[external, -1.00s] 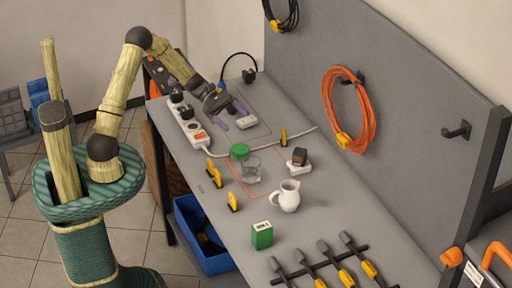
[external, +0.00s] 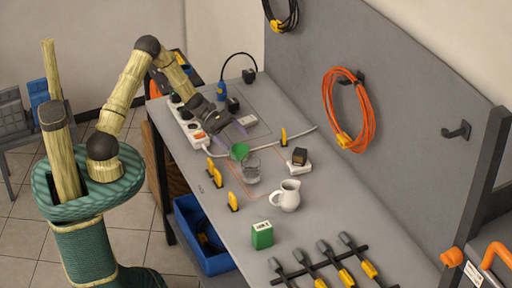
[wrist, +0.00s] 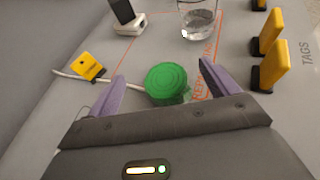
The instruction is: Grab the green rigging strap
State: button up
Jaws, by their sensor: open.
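The green rigging strap (wrist: 166,82) is a round, ridged green coil on the grey bench. In the wrist view it lies just ahead of my gripper, between the lines of the two fingers. My gripper (wrist: 160,85) is open, with purple fingers spread to either side of the strap and nothing held. It also shows in the external view (external: 243,134), low over the bench. Whether the fingers touch the strap cannot be told.
A glass (external: 251,170) stands close to the strap. A white power strip (external: 187,124) and its cable (wrist: 130,88) run near my gripper. The bench between jug and wall is clear.

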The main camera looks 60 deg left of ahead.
aim_at(235, 146)
jog(key=f, duration=0.3)
jog(key=shift+d+f, duration=0.2)
jog(key=shift+f, duration=0.1)
jog(key=x, duration=0.2)
jog(key=shift+w+d+f+p, duration=0.1)
jog(key=shift+w+d+p, duration=0.15)
jog(key=shift+p, duration=0.1)
jog(key=c, duration=1.1)
